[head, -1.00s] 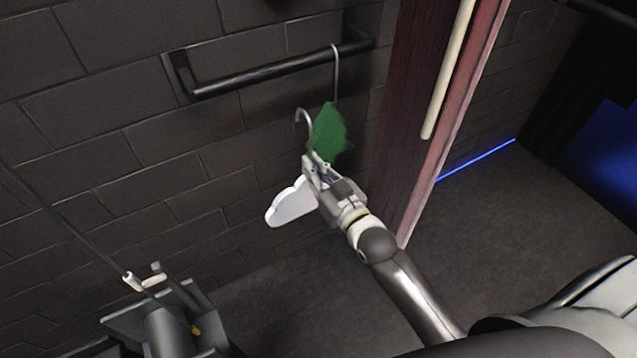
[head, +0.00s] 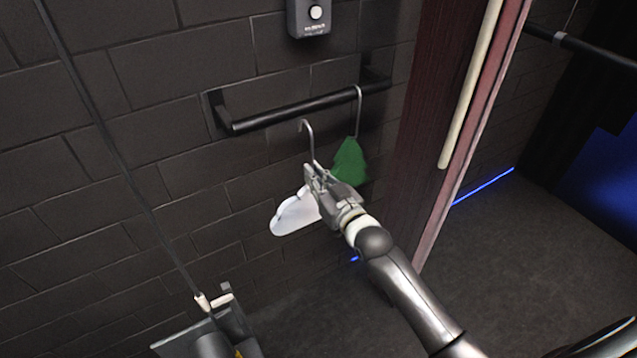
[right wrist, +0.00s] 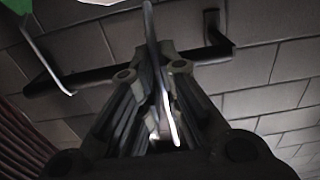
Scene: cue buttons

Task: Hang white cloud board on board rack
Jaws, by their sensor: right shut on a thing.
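The white cloud board (head: 296,214) hangs below my right gripper (head: 317,178) in the head view. My right gripper is shut on the board's metal hook stem, which also shows upright between the fingers in the right wrist view (right wrist: 163,80). The hook's curved top (head: 306,124) is just below and in front of the black rack bar (head: 290,112), and looks apart from it. The rack also shows in the right wrist view (right wrist: 190,57).
A green tree-shaped board (head: 349,162) hangs from the rack's right end, close beside my right gripper. A reddish wooden panel (head: 430,110) stands to the right. A grey box with a round white button (head: 316,13) is on the wall above. The bar's left part is free.

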